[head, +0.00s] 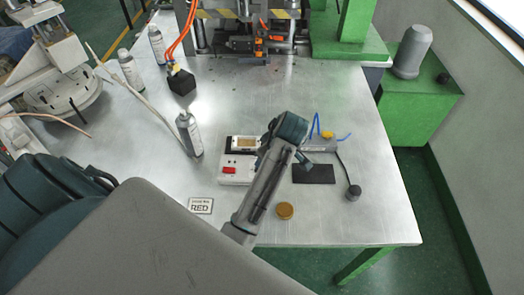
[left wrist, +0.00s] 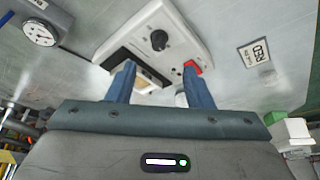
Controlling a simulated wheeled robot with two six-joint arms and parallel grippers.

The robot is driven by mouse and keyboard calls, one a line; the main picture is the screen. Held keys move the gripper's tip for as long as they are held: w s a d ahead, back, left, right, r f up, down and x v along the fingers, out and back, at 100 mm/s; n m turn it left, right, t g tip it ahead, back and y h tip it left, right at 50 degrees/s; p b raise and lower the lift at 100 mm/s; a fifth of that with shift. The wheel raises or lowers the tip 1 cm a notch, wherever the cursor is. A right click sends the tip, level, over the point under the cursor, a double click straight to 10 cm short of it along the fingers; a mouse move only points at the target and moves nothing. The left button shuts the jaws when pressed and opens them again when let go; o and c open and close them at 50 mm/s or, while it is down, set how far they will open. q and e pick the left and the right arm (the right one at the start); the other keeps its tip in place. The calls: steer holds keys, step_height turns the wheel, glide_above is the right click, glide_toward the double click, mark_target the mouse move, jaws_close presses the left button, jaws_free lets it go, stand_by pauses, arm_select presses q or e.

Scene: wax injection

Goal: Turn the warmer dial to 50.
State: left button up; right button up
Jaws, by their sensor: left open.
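The warmer is a white box with a red switch, left of my arm in the head view (head: 236,179). It fills the upper middle of the left wrist view (left wrist: 186,36). Its black round dial (left wrist: 159,40) shows in the left wrist view, but my arm hides it in the head view. The dial's setting is too small to read. My left gripper (left wrist: 160,82) is open and empty. Its two blue fingers point at the warmer, with the dial beyond and between the tips, apart from them. My right gripper is not in view.
A card marked RED (head: 201,206) lies near the warmer. A dark pad (head: 314,174), a small black knob-like object on a cable (head: 354,192) and a tan disc (head: 285,211) lie to the right.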

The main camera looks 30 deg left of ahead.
arm_select(q)
steer(key=p+x, duration=0.1)
steer(key=x, duration=0.4)
steer(key=shift+a+p, duration=0.1)
steer(key=shift+p, duration=0.2)
steer(key=x, duration=0.3)
steer(key=shift+w+f+p, duration=0.15)
steer(key=shift+p, duration=0.25)
steer(key=shift+a+f, duration=0.1)
steer(key=shift+f, duration=0.15)
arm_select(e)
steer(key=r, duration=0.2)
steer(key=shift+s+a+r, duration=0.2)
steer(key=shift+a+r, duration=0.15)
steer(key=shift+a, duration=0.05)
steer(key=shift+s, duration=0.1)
arm_select(q)
steer(key=shift+c, duration=0.9)
steer(key=c, duration=0.8)
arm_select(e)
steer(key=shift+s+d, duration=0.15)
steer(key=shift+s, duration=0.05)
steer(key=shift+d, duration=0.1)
